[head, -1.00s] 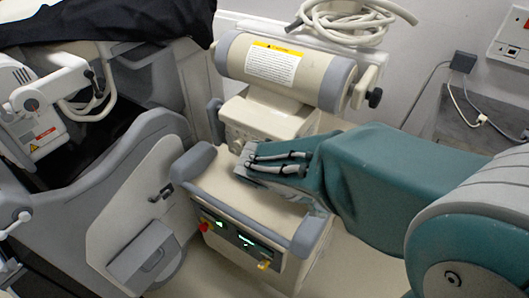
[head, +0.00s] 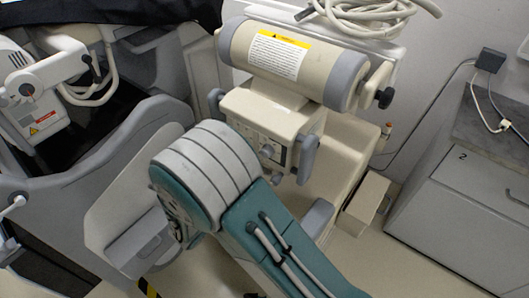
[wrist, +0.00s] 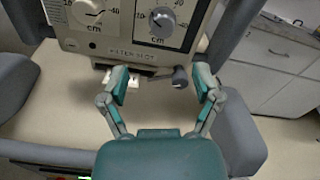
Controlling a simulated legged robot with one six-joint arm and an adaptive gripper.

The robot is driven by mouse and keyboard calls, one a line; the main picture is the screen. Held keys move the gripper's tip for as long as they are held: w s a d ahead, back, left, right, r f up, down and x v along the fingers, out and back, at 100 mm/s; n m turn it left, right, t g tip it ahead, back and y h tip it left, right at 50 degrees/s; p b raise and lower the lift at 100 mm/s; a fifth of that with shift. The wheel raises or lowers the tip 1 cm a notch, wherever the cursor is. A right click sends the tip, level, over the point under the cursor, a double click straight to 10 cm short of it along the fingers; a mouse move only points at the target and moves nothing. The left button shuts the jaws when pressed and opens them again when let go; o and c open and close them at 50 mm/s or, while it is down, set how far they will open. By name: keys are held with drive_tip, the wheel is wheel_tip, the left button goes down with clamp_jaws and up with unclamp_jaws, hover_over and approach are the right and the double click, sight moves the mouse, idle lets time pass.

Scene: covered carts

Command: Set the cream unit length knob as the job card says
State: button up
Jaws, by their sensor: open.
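The cream unit (head: 262,105) stands in the middle of the head view, with a knob (head: 267,152) on its front panel. In the wrist view the panel shows two dials with "cm" scales, a left knob (wrist: 88,8) partly cut off by the top edge and a right knob (wrist: 163,20). Their length or width names are out of frame. The left pointer lies roughly sideways, toward the right. My gripper (wrist: 163,76) is open and empty below the panel, touching neither knob. In the head view my arm hides it. I see no job card I can read.
A "FILTER SLOT" label (wrist: 131,54) and a small dark knob (wrist: 180,76) sit below the dials. Grey bumpers (wrist: 236,135) flank the unit. A cream cylinder (head: 292,62) with a warning label is above. A drawer cabinet (head: 465,195) stands right.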

sight(267, 150)
drive_tip(key=x, duration=0.9)
drive_tip(key=shift+w+d, duration=0.25)
drive_tip(key=shift+d, duration=0.1)
clamp_jaws()
